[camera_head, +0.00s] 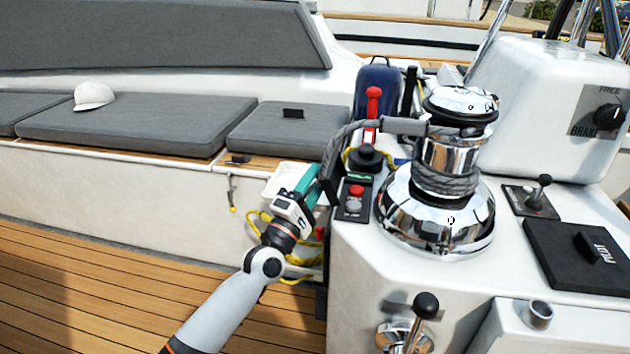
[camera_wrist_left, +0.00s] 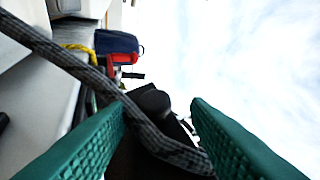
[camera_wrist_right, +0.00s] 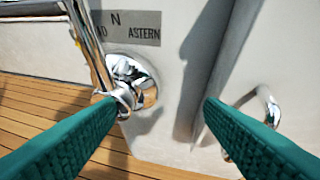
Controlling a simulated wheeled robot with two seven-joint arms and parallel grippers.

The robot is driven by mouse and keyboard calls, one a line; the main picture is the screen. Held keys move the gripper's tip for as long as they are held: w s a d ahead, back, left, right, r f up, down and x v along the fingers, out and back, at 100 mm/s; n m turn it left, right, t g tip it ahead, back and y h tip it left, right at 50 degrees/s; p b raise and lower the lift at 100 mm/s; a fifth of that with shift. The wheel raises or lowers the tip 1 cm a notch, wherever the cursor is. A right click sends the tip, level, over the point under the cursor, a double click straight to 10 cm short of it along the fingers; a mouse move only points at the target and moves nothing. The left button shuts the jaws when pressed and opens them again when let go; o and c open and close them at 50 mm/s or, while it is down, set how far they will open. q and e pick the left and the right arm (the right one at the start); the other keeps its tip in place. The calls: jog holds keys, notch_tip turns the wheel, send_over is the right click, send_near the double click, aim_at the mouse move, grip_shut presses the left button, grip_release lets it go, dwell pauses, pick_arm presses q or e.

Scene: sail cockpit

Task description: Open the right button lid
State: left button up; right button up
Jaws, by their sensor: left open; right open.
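A black button panel stands on the white console's left edge, with a red button (camera_head: 356,191) at its front and a round black button or cap (camera_head: 366,158) behind it. A dark upright flap (camera_head: 331,170) stands at the panel's left; I cannot tell whether it is a lid. My left gripper (camera_head: 312,183) is beside the flap, open. In the left wrist view, a black rounded knob (camera_wrist_left: 152,101) and a grey rope (camera_wrist_left: 75,66) show between and beyond its teal fingers (camera_wrist_left: 160,118). My right gripper (camera_wrist_right: 160,108) is open and empty, facing the console's front.
A chrome winch (camera_head: 440,205) wrapped with grey rope stands right of the buttons. A red handle (camera_head: 373,105) and blue bag (camera_head: 378,84) are behind. A chrome lever (camera_wrist_right: 130,85) and metal handle (camera_wrist_right: 266,108) are near my right gripper. The wooden deck is mostly clear.

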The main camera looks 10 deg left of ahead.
pick_arm(q)
jog(key=v, duration=1.1)
jog(key=shift+s, duration=0.2)
pick_arm(e)
jog(key=shift+s+d+f+g, duration=0.4)
jog(key=shift+s+f+g, duration=0.4)
jog(key=shift+f, duration=0.05)
pick_arm(q)
jog(key=shift+f, duration=0.1)
